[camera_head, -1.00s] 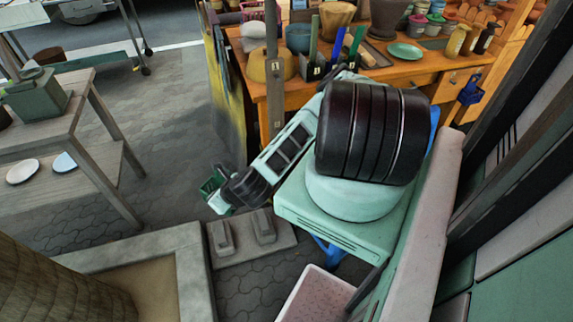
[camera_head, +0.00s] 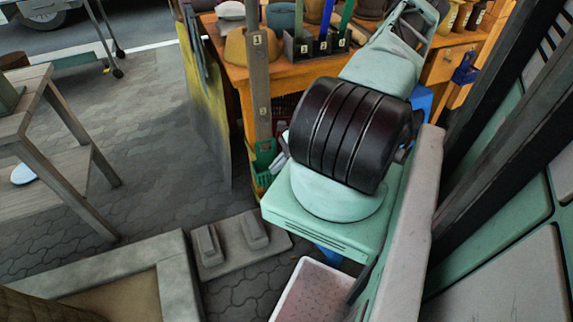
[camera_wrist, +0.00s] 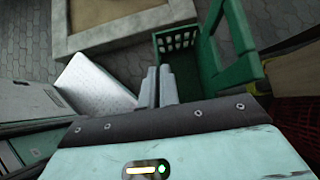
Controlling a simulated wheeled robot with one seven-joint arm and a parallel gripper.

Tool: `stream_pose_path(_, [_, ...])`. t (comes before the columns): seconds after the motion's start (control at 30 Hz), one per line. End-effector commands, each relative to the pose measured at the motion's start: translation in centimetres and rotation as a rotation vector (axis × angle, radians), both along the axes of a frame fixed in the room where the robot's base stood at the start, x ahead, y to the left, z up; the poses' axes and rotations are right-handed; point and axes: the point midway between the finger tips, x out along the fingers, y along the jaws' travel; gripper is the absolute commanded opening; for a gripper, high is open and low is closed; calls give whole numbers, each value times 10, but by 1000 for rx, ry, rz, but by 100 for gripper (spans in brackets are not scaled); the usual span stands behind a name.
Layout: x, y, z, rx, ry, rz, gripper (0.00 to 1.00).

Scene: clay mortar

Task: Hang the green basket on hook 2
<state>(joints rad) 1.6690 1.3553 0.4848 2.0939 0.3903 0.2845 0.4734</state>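The green basket (camera_head: 264,158) is in front of the lower part of a grey upright post (camera_head: 260,80) in the head view. In the wrist view the basket (camera_wrist: 206,60) is just beyond and right of my fingers, with its slotted wall and green bars showing. My gripper (camera_wrist: 159,72) has its two fingers close together at the basket's near side; the exact grip point is hard to see. In the head view my arm largely hides the gripper. The post carries two small number plates (camera_head: 257,40), too small to read surely; I cannot make out hook 2 itself.
An orange workbench (camera_head: 235,65) with pots and numbered black holders (camera_head: 320,45) stands behind the post. A wooden table (camera_head: 60,130) is at left. A stone-edged planter (camera_head: 165,255) and a pedal plate (camera_head: 240,245) are on the floor. Open paving lies between.

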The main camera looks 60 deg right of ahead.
Motion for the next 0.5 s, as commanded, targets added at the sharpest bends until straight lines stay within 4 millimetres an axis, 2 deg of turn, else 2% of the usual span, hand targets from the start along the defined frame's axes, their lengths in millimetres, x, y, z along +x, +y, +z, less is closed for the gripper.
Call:
stream_pose_path(0.03, [-4, -11, 0, -9, 2, 11, 0])
stream_pose_path(0.2, [-13, -29, 15, -3, 1, 28, 0])
stream_pose_path(0.5, [-11, -37, 20, 2, -1, 33, 0])
